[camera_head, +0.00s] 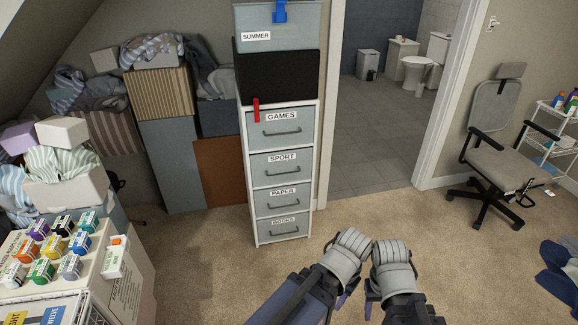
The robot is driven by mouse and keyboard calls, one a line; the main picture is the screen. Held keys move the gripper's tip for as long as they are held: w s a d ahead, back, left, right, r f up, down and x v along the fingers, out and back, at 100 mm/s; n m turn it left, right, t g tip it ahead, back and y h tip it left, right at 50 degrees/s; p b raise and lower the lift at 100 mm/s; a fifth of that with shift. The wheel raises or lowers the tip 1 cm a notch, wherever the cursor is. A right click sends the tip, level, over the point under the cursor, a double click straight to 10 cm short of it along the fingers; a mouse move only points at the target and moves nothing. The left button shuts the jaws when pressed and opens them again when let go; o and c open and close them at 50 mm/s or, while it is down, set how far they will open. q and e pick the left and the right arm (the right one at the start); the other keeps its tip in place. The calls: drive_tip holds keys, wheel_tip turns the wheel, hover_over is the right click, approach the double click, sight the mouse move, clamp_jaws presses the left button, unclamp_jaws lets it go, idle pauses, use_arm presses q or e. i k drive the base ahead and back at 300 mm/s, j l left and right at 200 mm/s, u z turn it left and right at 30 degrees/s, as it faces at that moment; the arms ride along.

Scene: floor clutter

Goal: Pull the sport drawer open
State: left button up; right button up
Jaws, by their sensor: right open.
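The sport drawer (282,168) is the second from the top in a narrow white cabinet (249,190) with grey-blue fronts. It is shut, with a "SPORT" label and a dark bar handle (282,171). My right gripper (370,303) is at the bottom middle, low and to the right of the cabinet, apart from the handle. It is open and mostly hidden by its own wrist. My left gripper (343,298) is just left of it, also mostly hidden, so its jaws cannot be read. Neither touches the cabinet.
Games (283,130), paper (283,203) and books (284,227) drawers are shut. A red tag (256,110) hangs over the games drawer. A box stand (125,290) is at the lower left, an office chair (497,150) at the right. Carpet before the cabinet is clear.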

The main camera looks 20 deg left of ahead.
sight(296, 165)
drive_tip(key=i+j, duration=0.4)
drive_tip(key=j, duration=0.15)
drive_tip(key=i+j, duration=0.4)
drive_tip(key=j, duration=0.15)
